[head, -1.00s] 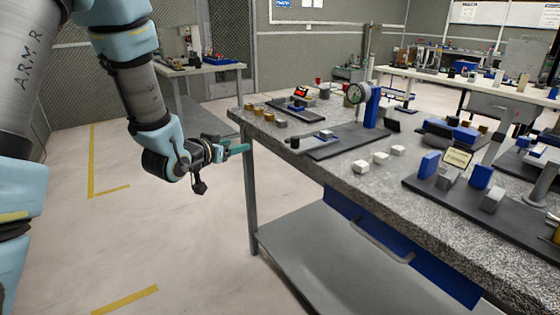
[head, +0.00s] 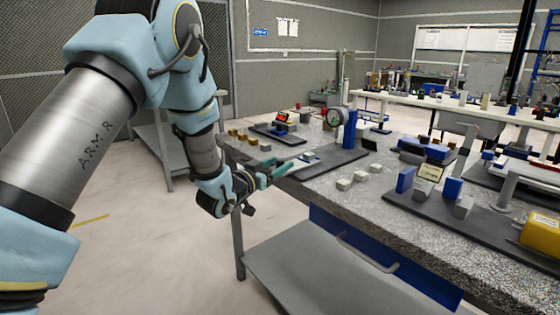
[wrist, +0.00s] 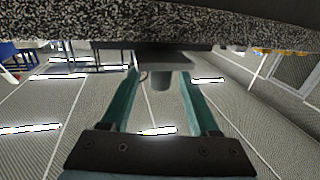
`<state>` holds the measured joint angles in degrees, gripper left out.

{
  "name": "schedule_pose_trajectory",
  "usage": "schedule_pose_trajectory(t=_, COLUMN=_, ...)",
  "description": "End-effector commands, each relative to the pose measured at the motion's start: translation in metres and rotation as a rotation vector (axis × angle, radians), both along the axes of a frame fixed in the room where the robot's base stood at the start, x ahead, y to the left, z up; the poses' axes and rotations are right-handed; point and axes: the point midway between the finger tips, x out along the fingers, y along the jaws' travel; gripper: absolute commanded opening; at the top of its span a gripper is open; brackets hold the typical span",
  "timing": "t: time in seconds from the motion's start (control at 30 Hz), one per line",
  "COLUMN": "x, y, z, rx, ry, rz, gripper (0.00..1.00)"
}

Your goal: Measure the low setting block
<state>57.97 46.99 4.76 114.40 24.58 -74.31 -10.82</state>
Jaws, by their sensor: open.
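Three pale grey blocks, a near one (head: 344,184), a middle one (head: 360,176) and a far one (head: 376,167), stand in a row on the granite table; I cannot tell which block is the low setting block. A dial gauge (head: 337,117) on a blue column (head: 350,132) stands on a dark base plate (head: 335,163). A small grey piece (head: 309,156) lies on that plate. My gripper (head: 279,168) is open at the table's left edge, pointing toward the plate. In the wrist view, which looks upside down, a grey object (wrist: 160,82) shows between the jaws, apart from them.
Several brass blocks (head: 243,136) and a small device with a red display (head: 281,120) are at the table's far left. A dark fixture plate (head: 430,208) with blue and grey blocks lies to the right. Floor is free left of the table.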

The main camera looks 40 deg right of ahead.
Motion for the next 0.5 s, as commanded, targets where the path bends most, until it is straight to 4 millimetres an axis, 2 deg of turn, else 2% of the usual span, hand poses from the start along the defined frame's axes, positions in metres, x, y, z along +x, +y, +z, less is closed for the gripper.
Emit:
schedule_pose_trajectory(t=0.17, x=0.0026, y=-0.0110, z=0.0002, rx=0.001, ry=0.001, rz=0.001, gripper=0.61)
schedule_pose_trajectory(t=0.43, x=0.0029, y=-0.0122, z=-0.0001, rx=0.000, ry=0.001, rz=0.001, gripper=0.61)
schedule_pose_trajectory(t=0.5, x=0.0029, y=-0.0121, z=-0.0001, rx=0.000, ry=0.001, rz=0.001, gripper=0.55)
